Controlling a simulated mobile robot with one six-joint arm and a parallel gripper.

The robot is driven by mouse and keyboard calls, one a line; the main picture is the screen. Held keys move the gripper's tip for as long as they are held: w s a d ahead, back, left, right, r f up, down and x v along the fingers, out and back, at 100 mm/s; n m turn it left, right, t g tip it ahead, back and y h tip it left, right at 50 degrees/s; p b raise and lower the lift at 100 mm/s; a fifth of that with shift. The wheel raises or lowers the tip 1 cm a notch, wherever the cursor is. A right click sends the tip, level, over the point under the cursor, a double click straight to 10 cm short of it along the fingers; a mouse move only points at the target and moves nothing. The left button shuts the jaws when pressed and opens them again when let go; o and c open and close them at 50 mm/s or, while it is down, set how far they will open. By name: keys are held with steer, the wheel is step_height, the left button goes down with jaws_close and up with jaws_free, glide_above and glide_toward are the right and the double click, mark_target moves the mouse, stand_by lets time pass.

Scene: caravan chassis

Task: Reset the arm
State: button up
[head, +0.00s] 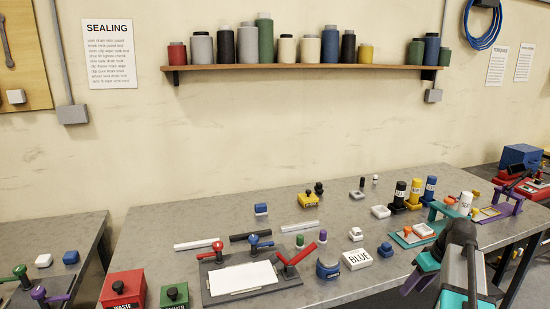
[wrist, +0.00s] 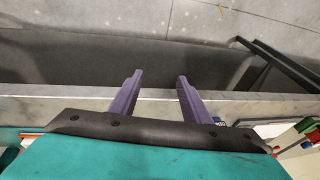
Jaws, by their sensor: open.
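My arm (head: 466,262) rises at the lower right of the head view, over the front right part of the grey workbench (head: 350,225). My gripper (wrist: 159,75) shows two purple fingers in the wrist view, set well apart with nothing between them. The gripper also shows in the head view (head: 408,288) as purple and teal parts beside the arm, hanging by the bench's front edge. In the wrist view the fingers point past a pale edge toward a dark band and grey floor. The gripper is open and empty.
A clamp board with a white sheet (head: 243,277) lies at the bench's front middle. A shelf (head: 300,68) hangs behind. The bench's back left is clear.

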steer(key=s+a+f+n+g+y, duration=0.1)
steer(key=s+a+f+g, duration=0.25)
steer(key=a+f, duration=0.85)
steer(key=s+a+f+n+g, duration=0.15)
steer(key=s+a+f, duration=0.35)
steer(key=a+f, duration=0.7)
steer(key=s+a+f+m+g+h, duration=0.1)
steer(key=s+a+f+m, duration=0.1)
steer(key=s+f, duration=0.8)
steer(key=s+a+f+m+g+h, duration=0.2)
steer(key=s+a+f+m, duration=0.1)
steer(key=s+f, duration=0.6)
steer(key=shift+s+a+f, duration=0.35)
steer(key=shift+s+a, duration=0.25)
steer(key=shift+s, duration=1.65)
